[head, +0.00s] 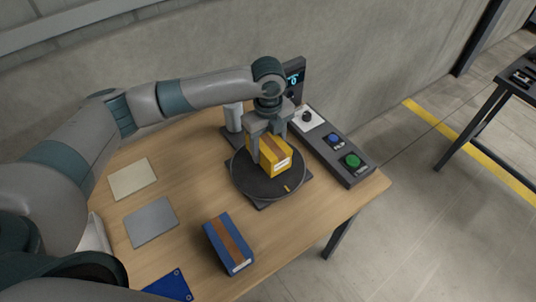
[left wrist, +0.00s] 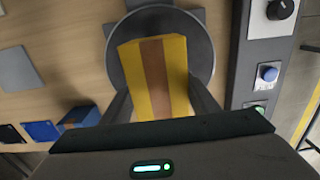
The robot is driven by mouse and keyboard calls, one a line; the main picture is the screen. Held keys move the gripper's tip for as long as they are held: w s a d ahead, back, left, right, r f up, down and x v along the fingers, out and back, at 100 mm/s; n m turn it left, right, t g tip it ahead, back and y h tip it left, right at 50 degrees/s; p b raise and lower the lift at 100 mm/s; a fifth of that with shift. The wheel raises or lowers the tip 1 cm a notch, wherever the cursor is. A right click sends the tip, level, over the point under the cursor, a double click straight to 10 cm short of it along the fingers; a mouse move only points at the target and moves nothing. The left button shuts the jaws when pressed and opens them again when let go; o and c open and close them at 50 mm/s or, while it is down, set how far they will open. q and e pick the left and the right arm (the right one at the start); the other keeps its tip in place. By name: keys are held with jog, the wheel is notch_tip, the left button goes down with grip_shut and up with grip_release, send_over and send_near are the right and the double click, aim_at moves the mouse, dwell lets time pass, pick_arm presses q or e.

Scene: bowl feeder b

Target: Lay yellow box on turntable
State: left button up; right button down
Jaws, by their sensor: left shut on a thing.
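The yellow box (head: 277,163) has a brown stripe and a white label on its near end. My left gripper (head: 270,157) is shut on it, one finger on each side, over the dark round turntable (head: 255,185). The left wrist view shows the yellow box (left wrist: 145,65) between the fingers, with the turntable disc (left wrist: 200,50) behind it. I cannot tell whether the box's underside touches the disc. A small yellow mark shows on the disc's near edge. My right gripper is in neither view.
A blue box (head: 229,243) with a brown stripe lies nearer on the table. Beige (head: 132,179), grey (head: 151,221) and blue (head: 170,286) flat pads lie left. A control panel (head: 335,145) with a knob and blue and green buttons runs along the right. A small screen (head: 294,79) stands behind.

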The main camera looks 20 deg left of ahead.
pick_arm(q)
jog(key=shift+f, duration=0.3)
notch_tip(320, 180, down, 3)
jog(key=shift+r+p, duration=0.1)
jog(key=shift+p, duration=0.65)
jog(key=shift+f, duration=0.25)
jog(key=o, duration=1.5)
jog(key=shift+f, duration=0.15)
